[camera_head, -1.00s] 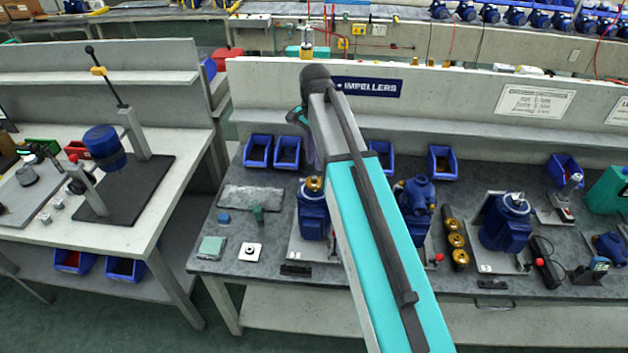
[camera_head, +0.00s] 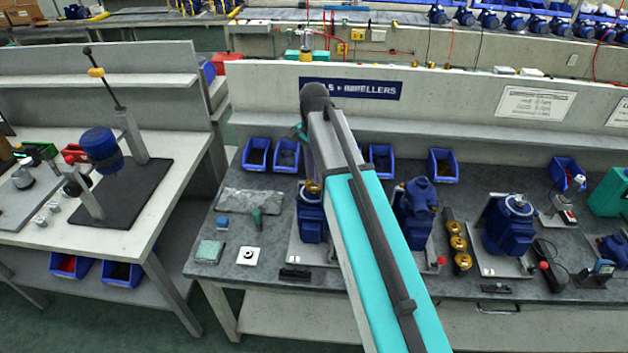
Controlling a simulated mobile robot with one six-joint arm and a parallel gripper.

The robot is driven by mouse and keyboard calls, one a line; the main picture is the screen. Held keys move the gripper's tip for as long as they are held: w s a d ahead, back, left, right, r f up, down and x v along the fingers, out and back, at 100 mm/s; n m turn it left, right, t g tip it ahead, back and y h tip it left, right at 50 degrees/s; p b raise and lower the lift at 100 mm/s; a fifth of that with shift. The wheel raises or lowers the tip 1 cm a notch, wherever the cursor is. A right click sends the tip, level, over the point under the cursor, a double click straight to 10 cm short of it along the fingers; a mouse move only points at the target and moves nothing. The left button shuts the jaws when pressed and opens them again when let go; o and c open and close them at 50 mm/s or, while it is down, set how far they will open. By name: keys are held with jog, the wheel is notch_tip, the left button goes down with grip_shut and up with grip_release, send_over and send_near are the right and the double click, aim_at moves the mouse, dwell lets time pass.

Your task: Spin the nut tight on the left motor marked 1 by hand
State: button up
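The left motor (camera_head: 310,217) is blue and stands upright on a pale plate on the grey bench, left of my arm. A brass-coloured piece (camera_head: 313,188), which looks like the nut, sits on its top; my arm partly covers it. I cannot read the mark 1. My arm reaches up from the bottom right and bends at its dark elbow. Its lower end comes down behind the upper link, close above the left motor. My gripper's fingers are hidden there, so I cannot tell whether they touch the nut or are open.
Another blue motor (camera_head: 509,228) stands on a plate to the right. Blue bins (camera_head: 443,165) line the back of the bench. A press (camera_head: 103,150) stands on the left table.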

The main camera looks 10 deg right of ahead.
jog(key=shift+c, duration=0.2)
dwell(0.6)
grip_shut()
